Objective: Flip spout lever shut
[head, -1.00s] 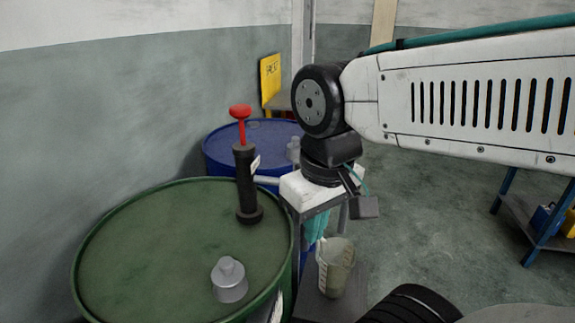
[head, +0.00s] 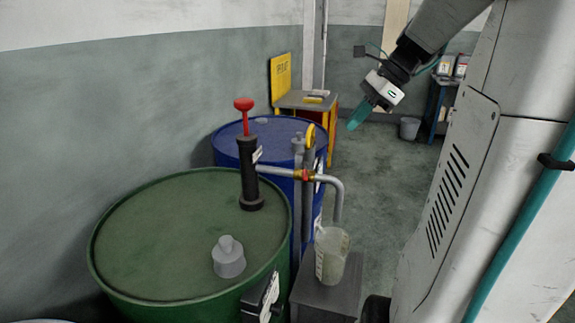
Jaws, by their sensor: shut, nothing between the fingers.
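The black hand pump (head: 249,172) with a red handle (head: 244,112) stands upright on the green drum (head: 150,225). Its grey spout (head: 335,190) runs right and bends down over a clear jug (head: 332,258). A small brass and red valve piece (head: 303,175) sits on the spout; it looks like the lever, but is too small to tell its position surely. My gripper (head: 355,122) has teal fingers, shut and empty. It appears up and right of the spout, pointing down-left, apart from it.
The jug stands on a dark grey stand (head: 325,293) beside the green drum. A grey metal cap (head: 228,258) sits on the green drum. Open floor lies to the right.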

